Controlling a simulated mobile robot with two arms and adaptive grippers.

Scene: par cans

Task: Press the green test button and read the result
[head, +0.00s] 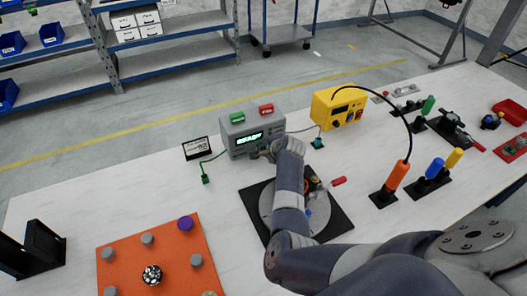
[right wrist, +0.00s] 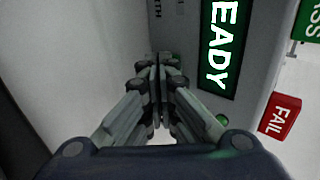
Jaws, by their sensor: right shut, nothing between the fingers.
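The grey tester box (head: 236,151) stands on the white table, its lit green display (head: 249,139) reading READY. The display also shows in the right wrist view (right wrist: 221,45), turned sideways. A small round green part (right wrist: 222,121) sits beside the display; I cannot tell whether it is a button or a lamp. A dark green patch shows behind my fingertips, mostly hidden. My right gripper (right wrist: 157,66) is shut and empty, its tips close to the front panel below the display. I cannot tell whether they touch. My left gripper is not in view.
A green PASS sign (head: 237,117) and a red FAIL sign (head: 266,109) stand on the box. A yellow unit (head: 326,109) is to its right, with a black cable to an orange probe (head: 398,175). A black plate (head: 335,220) lies under my right arm. An orange board (head: 120,255) lies front left.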

